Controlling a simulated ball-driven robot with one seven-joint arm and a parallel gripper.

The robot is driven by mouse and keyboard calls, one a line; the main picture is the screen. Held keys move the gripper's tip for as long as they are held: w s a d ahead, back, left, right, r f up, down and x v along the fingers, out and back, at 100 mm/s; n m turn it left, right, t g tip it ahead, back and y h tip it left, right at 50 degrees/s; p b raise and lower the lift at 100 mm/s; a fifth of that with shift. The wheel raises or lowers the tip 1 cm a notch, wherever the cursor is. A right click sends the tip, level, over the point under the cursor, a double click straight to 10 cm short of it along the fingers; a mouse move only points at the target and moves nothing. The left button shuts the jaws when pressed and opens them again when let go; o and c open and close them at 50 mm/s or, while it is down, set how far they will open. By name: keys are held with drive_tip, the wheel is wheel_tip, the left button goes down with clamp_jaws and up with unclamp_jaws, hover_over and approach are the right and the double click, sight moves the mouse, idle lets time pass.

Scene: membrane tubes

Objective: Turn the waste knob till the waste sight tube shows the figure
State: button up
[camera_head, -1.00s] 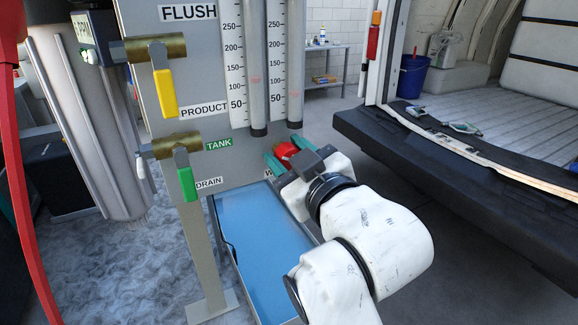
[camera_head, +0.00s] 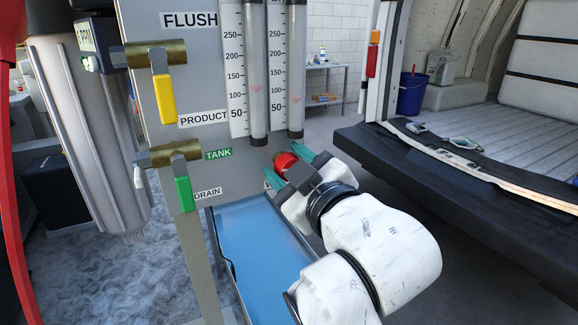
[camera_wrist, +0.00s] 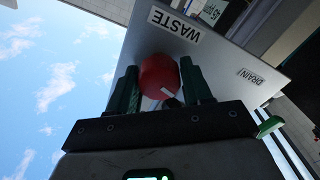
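The red waste knob (camera_head: 285,162) sits low on the grey panel (camera_head: 240,178), near the WASTE label (camera_wrist: 175,33) that the wrist view shows upside down. My gripper (camera_head: 291,168) is at the knob, with one green finger on each side of it. The wrist view shows the red knob (camera_wrist: 158,78) between the fingers, with a white mark on its face; a firm grip is not visible. Two sight tubes stand above the knob: a left one (camera_head: 254,70) and a right one (camera_head: 296,70), beside scales marked 50 to 250. Faint pink marks show there; the levels are unreadable.
A yellow lever (camera_head: 165,96) and a green lever (camera_head: 185,193) are on the panel's left. A blue tray (camera_head: 255,235) lies below the panel. A van's dark sill (camera_head: 450,180) stands at the right, with a blue bucket (camera_head: 411,93) beyond it.

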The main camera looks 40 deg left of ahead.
drive_tip(key=o, duration=0.3)
drive_tip(key=b+v, duration=0.2)
drive_tip(key=v, duration=0.8)
drive_tip(key=shift+s+d, duration=0.15)
drive_tip(key=shift+d, duration=0.2)
